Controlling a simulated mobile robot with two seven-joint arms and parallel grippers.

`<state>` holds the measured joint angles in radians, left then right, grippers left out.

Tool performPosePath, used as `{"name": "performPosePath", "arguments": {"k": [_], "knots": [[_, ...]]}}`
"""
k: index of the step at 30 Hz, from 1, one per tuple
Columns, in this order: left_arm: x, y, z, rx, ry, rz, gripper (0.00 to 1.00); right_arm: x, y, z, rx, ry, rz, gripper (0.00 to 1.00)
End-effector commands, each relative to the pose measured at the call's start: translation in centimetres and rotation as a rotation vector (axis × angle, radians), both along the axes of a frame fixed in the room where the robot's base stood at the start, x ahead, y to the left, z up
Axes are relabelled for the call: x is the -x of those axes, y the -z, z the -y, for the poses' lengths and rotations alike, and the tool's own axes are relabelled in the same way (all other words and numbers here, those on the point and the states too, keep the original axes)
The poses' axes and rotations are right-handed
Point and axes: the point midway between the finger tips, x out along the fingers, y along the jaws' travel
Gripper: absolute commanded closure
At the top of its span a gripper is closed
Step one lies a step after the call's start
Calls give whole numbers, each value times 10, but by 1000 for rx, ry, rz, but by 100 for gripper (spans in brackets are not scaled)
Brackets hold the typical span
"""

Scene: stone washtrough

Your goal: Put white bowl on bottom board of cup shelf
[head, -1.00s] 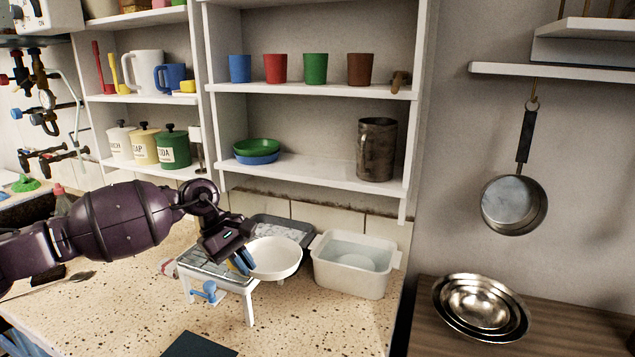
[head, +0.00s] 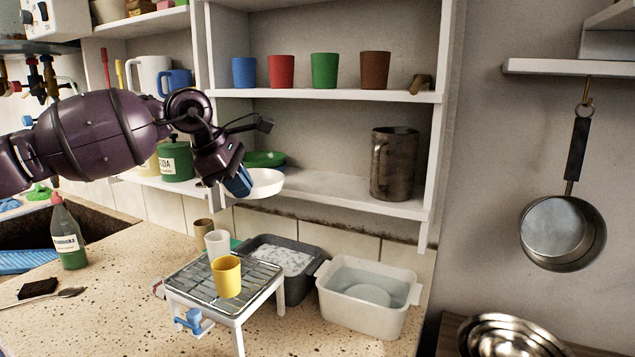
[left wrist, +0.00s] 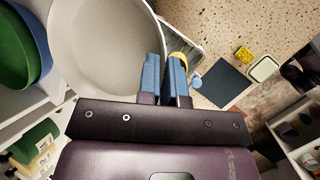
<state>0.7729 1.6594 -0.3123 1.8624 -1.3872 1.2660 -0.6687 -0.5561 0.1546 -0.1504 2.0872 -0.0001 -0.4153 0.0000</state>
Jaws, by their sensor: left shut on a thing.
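My left gripper (head: 238,182) is shut on the rim of the white bowl (head: 266,184). It holds the bowl in the air just in front of the cup shelf's bottom board (head: 330,190), roughly level with it. In the left wrist view the bowl (left wrist: 105,45) fills the upper left, with the blue fingers (left wrist: 163,78) at its right rim. The green bowl (head: 262,158) is stacked on a blue bowl at the left of the board, partly hidden behind the white bowl. My right gripper is not in view.
A dented metal jug (head: 394,165) stands at the board's right. The board between bowls and jug is clear. Several cups (head: 324,70) stand on the board above. Below are a wire rack (head: 199,286) with a yellow cup (head: 227,277), a grey tub (head: 290,244) and a white basin (head: 365,315).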

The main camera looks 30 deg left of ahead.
Motion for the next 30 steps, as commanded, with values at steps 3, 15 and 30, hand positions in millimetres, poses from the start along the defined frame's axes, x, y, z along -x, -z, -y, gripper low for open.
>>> {"name": "performPosePath", "arguments": {"k": [3, 15, 30], "knots": [[-13, 2, 8, 2, 4, 0, 100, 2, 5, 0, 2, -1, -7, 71], [-59, 1, 33, 4, 4, 1, 100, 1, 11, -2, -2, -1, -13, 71], [-109, 0, 59, 0, 2, 0, 100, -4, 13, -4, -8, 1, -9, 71]]}}
